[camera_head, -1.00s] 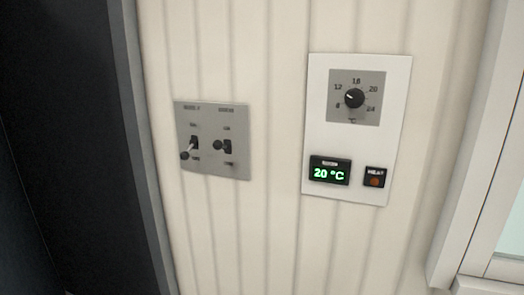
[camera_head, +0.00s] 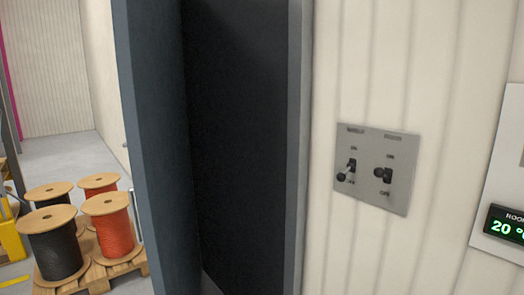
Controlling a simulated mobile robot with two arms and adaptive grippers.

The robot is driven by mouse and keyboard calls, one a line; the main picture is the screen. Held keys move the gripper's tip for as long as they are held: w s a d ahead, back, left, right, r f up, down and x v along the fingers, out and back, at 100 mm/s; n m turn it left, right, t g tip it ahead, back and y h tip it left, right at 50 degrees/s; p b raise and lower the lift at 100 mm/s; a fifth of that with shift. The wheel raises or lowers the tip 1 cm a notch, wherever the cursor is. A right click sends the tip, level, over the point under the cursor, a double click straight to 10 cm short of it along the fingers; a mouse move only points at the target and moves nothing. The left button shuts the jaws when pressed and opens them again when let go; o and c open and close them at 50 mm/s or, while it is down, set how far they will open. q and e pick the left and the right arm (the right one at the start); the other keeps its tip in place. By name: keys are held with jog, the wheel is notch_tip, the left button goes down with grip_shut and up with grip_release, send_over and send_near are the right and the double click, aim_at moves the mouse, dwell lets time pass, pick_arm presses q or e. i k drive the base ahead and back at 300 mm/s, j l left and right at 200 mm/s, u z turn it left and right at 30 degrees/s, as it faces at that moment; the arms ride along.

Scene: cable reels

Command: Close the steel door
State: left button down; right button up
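The steel door (camera_head: 165,150) appears to be a tall blue-grey panel standing open at left of centre in the head view. To its right is a dark, shadowed surface (camera_head: 238,140) that runs to a grey upright frame (camera_head: 300,140). I cannot tell whether this dark surface is part of the door or the space behind it. The door's top and bottom are outside the view. A small pale strip, perhaps a handle, shows at its left edge. Neither of my grippers is in view.
Left of the door, black reels (camera_head: 56,243) and orange reels (camera_head: 112,222) stand on a wooden pallet (camera_head: 95,280). Grey floor (camera_head: 65,155) is open behind them. On the pale ribbed wall to the right are a switch plate (camera_head: 377,168) and a thermostat panel (camera_head: 508,180).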

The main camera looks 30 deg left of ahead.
aim_at(147, 35)
jog(key=k+j+u, duration=0.15)
jog(key=j, duration=0.35)
jog(key=k+j+u, duration=0.15)
jog(key=j, duration=0.35)
jog(key=k+j+u, duration=0.2)
jog(key=j, duration=0.3)
jog(key=j+u, duration=0.15)
jog(key=j, duration=0.35)
jog(key=k+j+u, duration=0.15)
jog(key=j, duration=0.45)
